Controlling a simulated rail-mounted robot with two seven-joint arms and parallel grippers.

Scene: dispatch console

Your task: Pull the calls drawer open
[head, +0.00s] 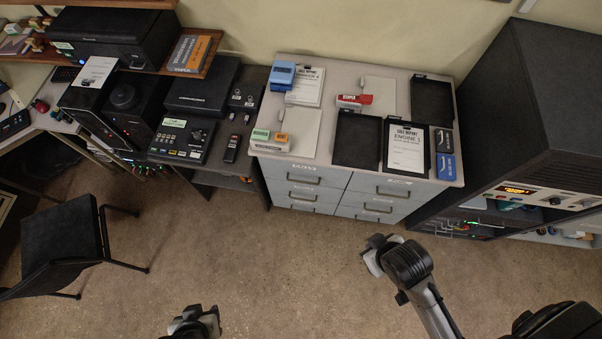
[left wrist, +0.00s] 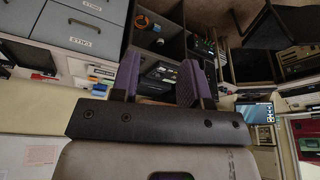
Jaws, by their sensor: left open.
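A grey drawer cabinet (head: 345,200) with a pale top stands against the wall, with two columns of drawers. The top left drawer (head: 300,174) and top right drawer (head: 393,187) look shut, each with a dark bar handle. My left gripper (head: 193,322) is low in the head view, well short of the cabinet. In the left wrist view its purple-padded fingers (left wrist: 159,82) are apart and empty; labelled drawer fronts (left wrist: 82,30) show upside down. My right gripper (head: 374,255) is in front of the cabinet's right side; its opening is unclear.
Clipboards, black trays (head: 432,100) and stamp boxes lie on the cabinet top. A dark desk (head: 205,165) with devices stands left of it, a large black rack (head: 540,110) right. A black chair (head: 62,240) stands at left. The floor (head: 270,270) before the drawers is clear.

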